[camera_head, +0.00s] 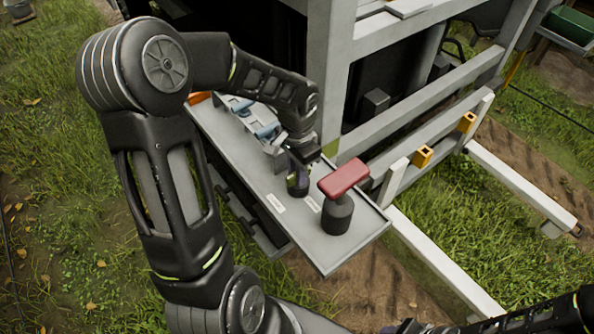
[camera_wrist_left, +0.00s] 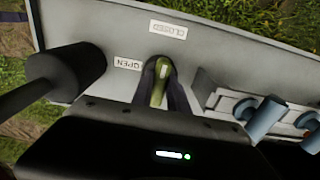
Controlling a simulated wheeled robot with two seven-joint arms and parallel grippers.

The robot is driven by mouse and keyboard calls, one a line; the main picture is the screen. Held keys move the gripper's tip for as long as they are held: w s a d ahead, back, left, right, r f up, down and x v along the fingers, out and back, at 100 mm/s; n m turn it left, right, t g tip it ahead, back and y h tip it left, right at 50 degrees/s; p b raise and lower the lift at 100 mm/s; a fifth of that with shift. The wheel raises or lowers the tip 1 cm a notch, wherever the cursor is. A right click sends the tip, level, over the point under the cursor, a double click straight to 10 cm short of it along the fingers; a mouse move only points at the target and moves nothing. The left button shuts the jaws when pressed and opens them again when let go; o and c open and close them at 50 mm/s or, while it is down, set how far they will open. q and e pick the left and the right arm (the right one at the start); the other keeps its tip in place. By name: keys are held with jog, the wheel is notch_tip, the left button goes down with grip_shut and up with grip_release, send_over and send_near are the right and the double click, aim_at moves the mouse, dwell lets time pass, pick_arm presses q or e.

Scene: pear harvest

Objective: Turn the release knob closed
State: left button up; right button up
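The release knob (camera_wrist_left: 162,82) is a small olive-green grip on the grey panel (camera_wrist_left: 207,55). It sits between the two dark fingers of my left gripper (camera_wrist_left: 161,88), which appear shut on it. In the left wrist view the knob runs roughly up and down, with a pale mark at its upper end. The CLOSED label (camera_wrist_left: 168,29) is above it and the OPEN label (camera_wrist_left: 127,64) is to its left. In the head view my left gripper (camera_head: 298,181) reaches down to the panel and hides the knob. My right arm shows at the bottom right; its fingers are unclear.
A red-topped handle (camera_head: 344,178) on a black post stands close to the right of my left gripper. Blue-handled levers (camera_head: 263,131) stand behind it on the panel. A grey frame (camera_head: 335,75) rises beside the panel. Grass lies around the machine.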

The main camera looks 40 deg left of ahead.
pick_arm(q)
jog(key=o, duration=0.4)
jog(key=shift+r, duration=0.1)
notch_tip(320, 180, up, 8)
jog(key=shift+f+b, duration=0.15)
jog(key=shift+b, duration=0.15)
dwell(0.6)
